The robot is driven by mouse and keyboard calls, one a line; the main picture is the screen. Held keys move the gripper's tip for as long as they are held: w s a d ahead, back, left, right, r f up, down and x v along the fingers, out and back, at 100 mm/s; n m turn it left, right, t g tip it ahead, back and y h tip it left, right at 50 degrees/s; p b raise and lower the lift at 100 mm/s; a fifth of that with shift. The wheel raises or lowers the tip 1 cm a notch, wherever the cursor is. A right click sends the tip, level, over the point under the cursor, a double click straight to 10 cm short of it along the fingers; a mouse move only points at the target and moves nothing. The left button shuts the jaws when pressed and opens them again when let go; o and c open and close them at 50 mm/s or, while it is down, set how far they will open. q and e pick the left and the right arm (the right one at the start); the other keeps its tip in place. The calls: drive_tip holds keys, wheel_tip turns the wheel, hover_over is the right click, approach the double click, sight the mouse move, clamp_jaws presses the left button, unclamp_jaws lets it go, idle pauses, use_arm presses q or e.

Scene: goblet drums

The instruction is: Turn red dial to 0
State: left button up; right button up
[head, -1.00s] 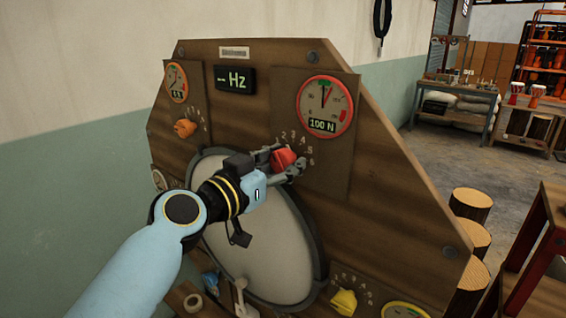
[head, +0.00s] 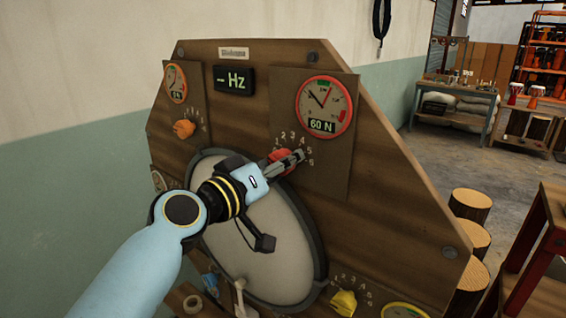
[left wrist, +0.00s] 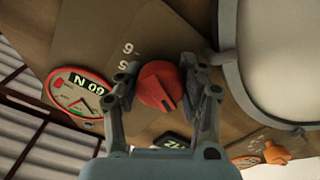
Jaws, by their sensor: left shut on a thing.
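The red dial (head: 280,155) sits on the wooden board above the big round drum skin, with a numbered scale around its upper right. My left gripper (head: 284,159) covers part of it in the head view. In the left wrist view the red dial (left wrist: 158,86) lies between the two fingers of my left gripper (left wrist: 158,88), which are shut on it. The red-rimmed gauge (head: 325,107) above the dial reads "60 N"; it also shows in the left wrist view (left wrist: 80,95). My right gripper is not in view.
An orange dial (head: 184,128) sits at the board's upper left and a yellow dial (head: 343,302) at the lower right. The drum skin (head: 270,250) lies below my left gripper.

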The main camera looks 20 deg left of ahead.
use_arm(q)
drive_tip(key=n, duration=0.4)
drive_tip(key=shift+n+p, duration=0.4)
idle(0.4)
drive_tip(key=o, duration=1.2)
drive_tip(key=shift+o, duration=0.2)
drive_tip(key=shift+s, duration=0.1)
drive_tip(key=v, duration=1.2)
